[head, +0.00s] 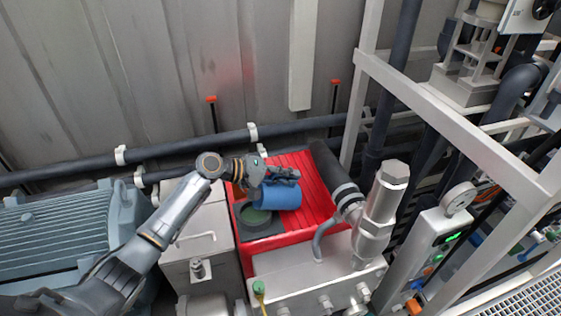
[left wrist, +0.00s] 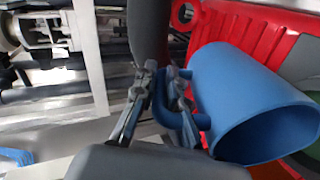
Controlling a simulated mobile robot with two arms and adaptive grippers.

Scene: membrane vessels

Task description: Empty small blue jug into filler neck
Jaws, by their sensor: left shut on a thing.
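The small blue jug (head: 282,197) is held tilted far over, almost on its side, above the red surface in the head view. My left gripper (head: 275,173) is at its back side, shut on its handle. In the left wrist view the fingers (left wrist: 160,95) close on the handle (left wrist: 188,122), and the jug body (left wrist: 235,90) has its open mouth toward the lower right. The jug's contents are hidden. The round dark filler neck (head: 255,217), with a green inside, lies just in front and left of the jug's mouth. My right gripper is out of view.
The neck sits in a red ribbed tray (head: 317,212). A dark hose and steel valve (head: 377,220) stand at its right, a grey box (head: 182,256) at its left. A dark pipe (head: 80,166) runs along the wall behind.

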